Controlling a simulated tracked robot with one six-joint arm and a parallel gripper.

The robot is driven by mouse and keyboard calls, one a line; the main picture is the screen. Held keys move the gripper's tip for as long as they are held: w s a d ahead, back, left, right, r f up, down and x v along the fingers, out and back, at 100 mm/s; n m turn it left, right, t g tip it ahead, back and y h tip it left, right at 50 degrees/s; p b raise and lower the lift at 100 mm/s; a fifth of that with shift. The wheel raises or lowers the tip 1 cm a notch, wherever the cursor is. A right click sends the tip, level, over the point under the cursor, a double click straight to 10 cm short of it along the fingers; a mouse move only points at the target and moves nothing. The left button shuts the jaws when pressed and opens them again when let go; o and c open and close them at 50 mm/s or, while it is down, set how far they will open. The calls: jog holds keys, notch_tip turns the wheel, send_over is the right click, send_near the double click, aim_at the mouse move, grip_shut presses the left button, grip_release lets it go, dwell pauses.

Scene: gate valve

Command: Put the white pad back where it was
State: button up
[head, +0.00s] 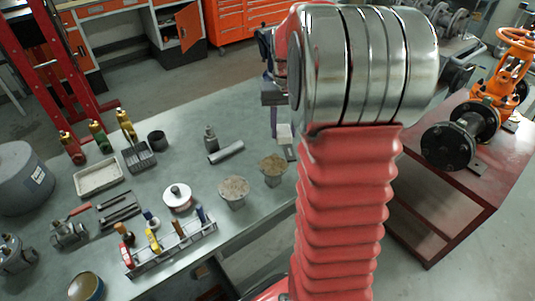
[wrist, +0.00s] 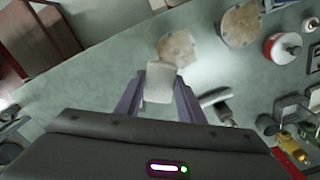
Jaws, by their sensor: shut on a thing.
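The white pad (wrist: 160,82) is a small pale block. In the wrist view it sits between the tips of the two purple fingers of my gripper (wrist: 159,90), which is shut on it. In the head view the pad (head: 284,131) shows as a small white patch left of my red arm, at my gripper (head: 284,140), above the far right part of the grey bench (head: 135,215). My arm hides part of the gripper there. I cannot tell the pad's exact height over the bench.
Two cups with speckled tops (head: 233,188) (head: 273,166) stand close by. A grey cylinder (head: 226,152) and a small bottle (head: 210,138) are left of the gripper. A rack of colored-handled tools (head: 172,245) stands nearer. A red table (head: 490,165) bears an orange valve (head: 505,75).

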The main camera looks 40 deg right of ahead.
jog(key=shift+w, duration=0.1)
jog(key=w+a+r+n, duration=0.1)
jog(key=w+a+r, duration=0.2)
jog(key=w+a, duration=0.6)
jog(key=w+a+r+n, duration=0.1)
jog(key=w+a+r, duration=0.2)
jog(key=w+a, duration=0.7)
jog(key=a, duration=0.8)
jog(key=shift+r+n, duration=0.3)
jog(key=shift+r, duration=0.05)
